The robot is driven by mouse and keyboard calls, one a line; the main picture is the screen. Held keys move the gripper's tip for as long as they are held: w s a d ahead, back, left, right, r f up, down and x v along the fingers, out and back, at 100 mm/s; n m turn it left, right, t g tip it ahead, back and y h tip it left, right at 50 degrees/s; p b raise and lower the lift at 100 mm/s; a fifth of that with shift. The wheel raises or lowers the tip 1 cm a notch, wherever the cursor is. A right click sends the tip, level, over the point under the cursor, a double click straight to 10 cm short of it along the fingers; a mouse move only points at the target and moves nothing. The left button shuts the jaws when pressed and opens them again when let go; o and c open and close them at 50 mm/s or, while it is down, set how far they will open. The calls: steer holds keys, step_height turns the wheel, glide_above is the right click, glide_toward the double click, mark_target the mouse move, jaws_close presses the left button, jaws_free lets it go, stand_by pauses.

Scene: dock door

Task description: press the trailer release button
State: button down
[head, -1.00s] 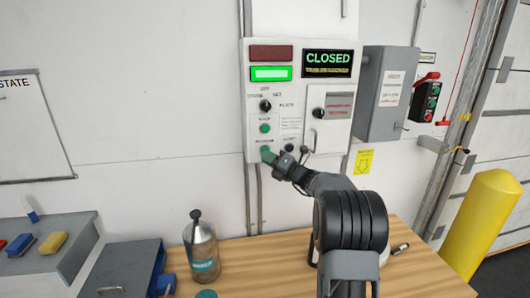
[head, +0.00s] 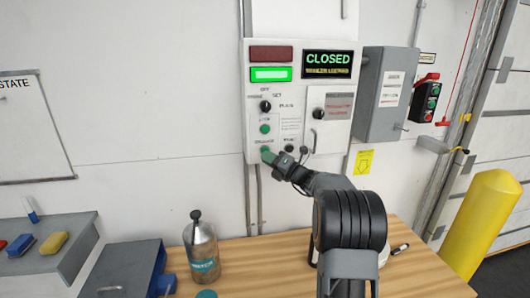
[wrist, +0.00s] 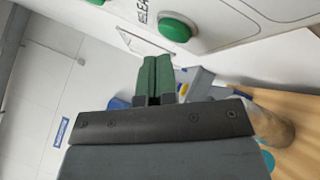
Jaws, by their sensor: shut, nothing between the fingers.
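The control panel (head: 282,113) hangs on the white wall, with a lit green lamp (head: 270,74) and a display (head: 326,63) reading CLOSED. A smaller yellow line below it is too blurred to read. The round green release button (wrist: 176,27) shows in the wrist view beside a partly visible label, "RELEA". In the head view it sits low on the panel's left, partly covered by my gripper (head: 268,154). My green fingers (wrist: 156,62) are shut and empty. In the wrist view their tips appear just short of the button; I cannot tell whether they touch.
Another green button (head: 265,129) and a selector knob (head: 265,106) sit above. A grey box (head: 385,95) adjoins the panel on the right. A metal bottle (head: 201,248) stands on the wooden bench (head: 262,262) below. A yellow bollard (head: 482,222) stands right.

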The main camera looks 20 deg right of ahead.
steer(key=shift+w, duration=0.35)
steer(key=shift+w+d+p, duration=0.1)
steer(key=shift+w+p, duration=0.25)
steer(key=shift+p, duration=0.15)
stand_by(0.6)
steer(key=shift+s, duration=0.8)
steer(key=shift+s, duration=0.1)
steer(key=shift+s+a+b, duration=0.2)
steer(key=shift+s, duration=0.6)
steer(key=shift+s+a+b, duration=0.15)
steer(key=shift+s+a, duration=0.1)
steer(key=shift+s, duration=0.5)
steer(key=shift+s+a+b, duration=0.2)
steer(key=shift+s, duration=0.6)
